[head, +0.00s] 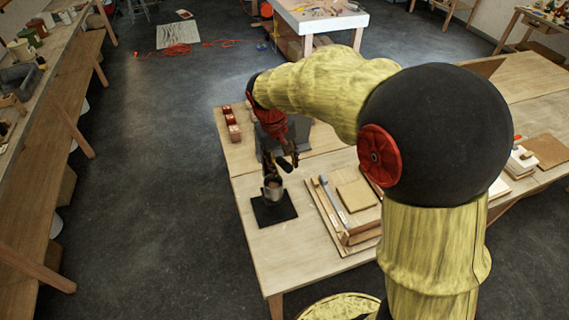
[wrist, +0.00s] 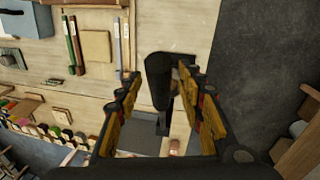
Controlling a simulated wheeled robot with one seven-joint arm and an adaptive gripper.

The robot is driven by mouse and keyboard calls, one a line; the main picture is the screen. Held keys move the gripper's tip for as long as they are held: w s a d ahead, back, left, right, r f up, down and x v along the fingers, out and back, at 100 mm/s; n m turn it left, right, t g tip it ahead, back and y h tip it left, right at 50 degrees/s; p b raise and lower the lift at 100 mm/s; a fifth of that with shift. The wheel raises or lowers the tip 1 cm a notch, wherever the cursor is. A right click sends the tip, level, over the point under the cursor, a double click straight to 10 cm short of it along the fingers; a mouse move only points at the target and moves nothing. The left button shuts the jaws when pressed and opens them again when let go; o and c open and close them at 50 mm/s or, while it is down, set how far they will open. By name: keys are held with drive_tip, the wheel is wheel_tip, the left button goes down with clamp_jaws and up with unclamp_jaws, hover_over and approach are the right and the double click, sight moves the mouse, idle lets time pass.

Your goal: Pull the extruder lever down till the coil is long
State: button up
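The extruder is a grey machine (head: 300,138) on the wooden table, partly hidden behind my arm and gripper. Its lever shows in the wrist view as a thick black handle (wrist: 158,84). My gripper (head: 286,162) is open, its yellow-padded fingers (wrist: 160,76) standing on either side of the handle with a visible gap on both sides. In the head view, a small grey cup (head: 272,190) stands at the front of the extruder above a black square mat (head: 274,212). I cannot make out a coil.
Boards and a long-handled tool (head: 333,200) lie on the table right of the mat. Small red-brown blocks (head: 231,125) stand at its back left edge. A long workbench (head: 60,90) runs along the left. The dark floor between is clear.

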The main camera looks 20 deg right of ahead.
drive_tip(key=shift+c, duration=0.2)
clamp_jaws()
idle(0.3)
idle(0.4)
